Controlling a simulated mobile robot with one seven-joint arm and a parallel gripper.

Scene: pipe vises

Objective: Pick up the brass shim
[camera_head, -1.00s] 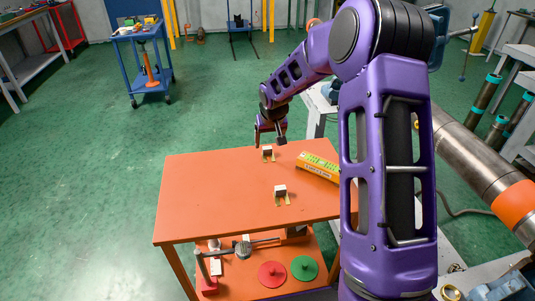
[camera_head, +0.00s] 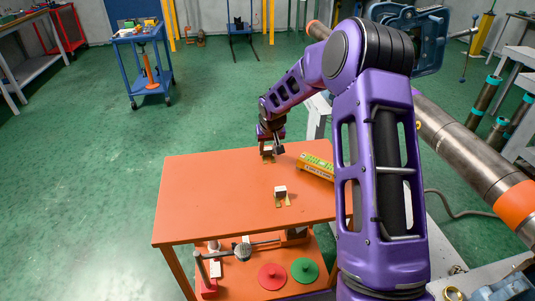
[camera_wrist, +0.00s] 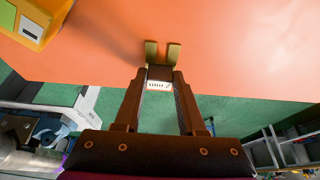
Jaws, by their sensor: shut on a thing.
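The far brass shim (camera_wrist: 160,74) is a flat brass piece with two prongs and a small block standing on it. In the head view this shim (camera_head: 267,159) is at the far edge of the orange table, mostly covered by my gripper (camera_head: 270,150). In the wrist view both fingers of my gripper (camera_wrist: 160,80) are shut on its block, one on each side. The two prongs point away from my palm. I cannot tell whether it is clear of the table.
A yellow box (camera_head: 316,165) lies on the orange table (camera_head: 215,190), right of the shims; its end (camera_wrist: 35,18) shows in the wrist view. The table's left side is bare. A lower shelf holds a red disc (camera_head: 272,274), a green disc (camera_head: 304,269) and tools.

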